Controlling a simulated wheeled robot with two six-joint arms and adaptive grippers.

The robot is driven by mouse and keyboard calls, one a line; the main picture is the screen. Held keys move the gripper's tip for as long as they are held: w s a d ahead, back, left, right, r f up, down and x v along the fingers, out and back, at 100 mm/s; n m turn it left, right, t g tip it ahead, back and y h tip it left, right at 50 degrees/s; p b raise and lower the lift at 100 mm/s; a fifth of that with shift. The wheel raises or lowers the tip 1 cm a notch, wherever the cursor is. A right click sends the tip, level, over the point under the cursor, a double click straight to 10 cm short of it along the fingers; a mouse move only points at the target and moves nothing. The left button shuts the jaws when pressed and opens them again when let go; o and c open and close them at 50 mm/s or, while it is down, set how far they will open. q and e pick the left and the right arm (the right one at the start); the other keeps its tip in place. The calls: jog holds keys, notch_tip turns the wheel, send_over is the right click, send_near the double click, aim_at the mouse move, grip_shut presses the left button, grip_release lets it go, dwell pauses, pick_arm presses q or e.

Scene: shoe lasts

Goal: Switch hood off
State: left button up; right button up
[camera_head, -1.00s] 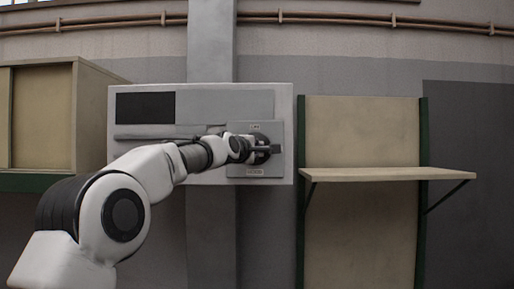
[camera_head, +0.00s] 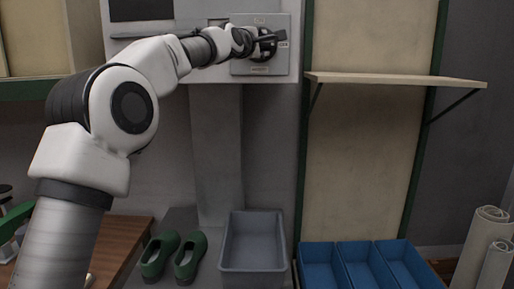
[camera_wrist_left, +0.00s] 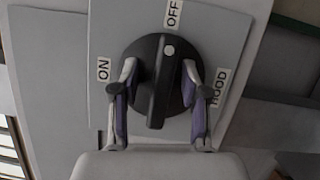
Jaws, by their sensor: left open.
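The hood switch is a round black knob with a raised grip bar (camera_wrist_left: 160,85) on a grey plate (camera_wrist_left: 70,60). In the left wrist view, the white dot at one end of the bar points to the OFF label (camera_wrist_left: 174,13). The ON label (camera_wrist_left: 103,69) is at the left and the HOOD label (camera_wrist_left: 220,87) at the right. My left gripper (camera_wrist_left: 158,95) is open, with one finger on each side of the bar and gaps between. In the head view, my left gripper (camera_head: 268,40) is at the plate and hides much of the knob. My right gripper is not in view.
A wooden shelf (camera_head: 395,79) juts out right of the panel. Below are a grey bin (camera_head: 253,276), green clogs (camera_head: 188,256), blue bins (camera_head: 362,246) and pale rolls (camera_head: 480,240). A wooden bench (camera_head: 122,235) is at lower left.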

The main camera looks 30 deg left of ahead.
pick_arm(q)
jog(key=n, duration=0.1)
jog(key=n+b, duration=0.1)
jog(key=n+t, duration=0.1)
jog(key=n, duration=0.1)
jog(key=shift+w+f+y+b, duration=0.1)
jog(key=shift+f+y+b, duration=0.15)
jog(key=shift+y+b, duration=0.15)
jog(key=n+y+p, duration=0.2)
jog(key=n, duration=0.2)
jog(key=r+n+y+p, duration=0.1)
jog(key=n+y+p, duration=0.1)
jog(key=n, duration=0.3)
jog(key=n+t+y+p, duration=0.1)
jog(key=n+y+p, duration=0.1)
jog(key=n, duration=0.2)
jog(key=shift+r+n+p, duration=0.15)
jog(key=shift+n+p, duration=0.25)
jog(key=a+f+b+v, duration=0.1)
jog(key=b+v, duration=0.7)
jog(key=v, duration=0.1)
notch_tip(320, 180, down, 26)
jog(key=w+m+g+h+p, duration=0.1)
jog(key=m+g+h, duration=0.1)
jog(key=m, duration=0.4)
jog(key=shift+m+g, duration=0.3)
jog(key=shift+g, duration=0.6)
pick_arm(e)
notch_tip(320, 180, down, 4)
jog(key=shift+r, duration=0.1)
